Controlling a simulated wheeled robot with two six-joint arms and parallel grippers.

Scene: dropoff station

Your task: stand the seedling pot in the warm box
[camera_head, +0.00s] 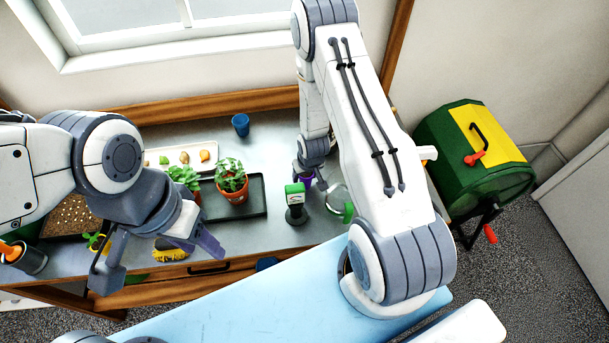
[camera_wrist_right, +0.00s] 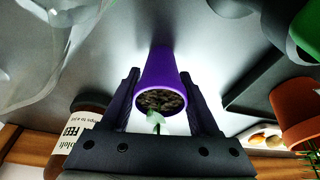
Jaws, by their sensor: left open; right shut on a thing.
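The seedling pot (camera_wrist_right: 165,85) is a small purple pot with dark soil and a tiny pale sprout. My right gripper (camera_wrist_right: 166,105) is shut on it, with a finger on either side. In the head view the purple pot (camera_head: 306,182) shows only in part under my right gripper (camera_head: 309,172), above the bench's back right. My left gripper (camera_head: 160,262) is open and empty over the bench's front left edge. I cannot make out the warm box for certain. A clear rounded thing with a green part (camera_head: 347,211) is partly hidden behind my right arm.
A terracotta pot (camera_head: 232,189) with a leafy plant stands on a black tray (camera_head: 257,208). A green-topped dark object (camera_head: 295,206), a blue cup (camera_head: 241,124) and a white seed tray (camera_head: 211,150) are on the bench. A labelled jar (camera_wrist_right: 78,135) stands near the held pot.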

